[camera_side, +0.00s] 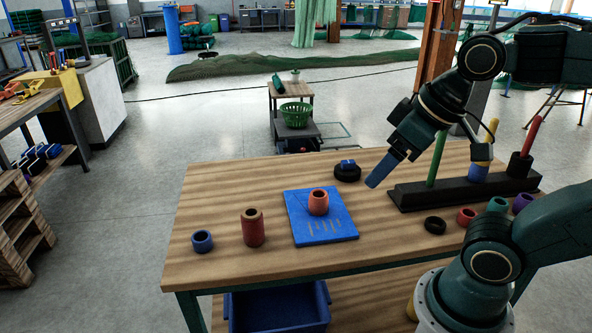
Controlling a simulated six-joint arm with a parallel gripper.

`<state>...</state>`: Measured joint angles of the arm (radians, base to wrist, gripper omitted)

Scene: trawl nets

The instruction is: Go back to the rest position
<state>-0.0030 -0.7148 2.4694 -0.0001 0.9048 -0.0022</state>
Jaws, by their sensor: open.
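My gripper (378,178) hangs in the air above the right part of the wooden table (270,250), tilted down to the left. It is open; one blue finger shows clearly and nothing is seen between the jaws. Its tip appears just right of a black ring with a blue piece on top (347,171). A black rack (412,196) with green, yellow and red pegs stands at the right; the yellow peg (492,130) carries a blue piece low down and the red peg (533,133) a black one.
A blue board (322,236) carries an orange ring-like pot (318,203). A red-brown cylinder (253,229) and a blue ring (202,241) stand to its left. Black (435,225), red (467,216), green and purple rings lie before the rack. A blue bin (278,308) is below.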

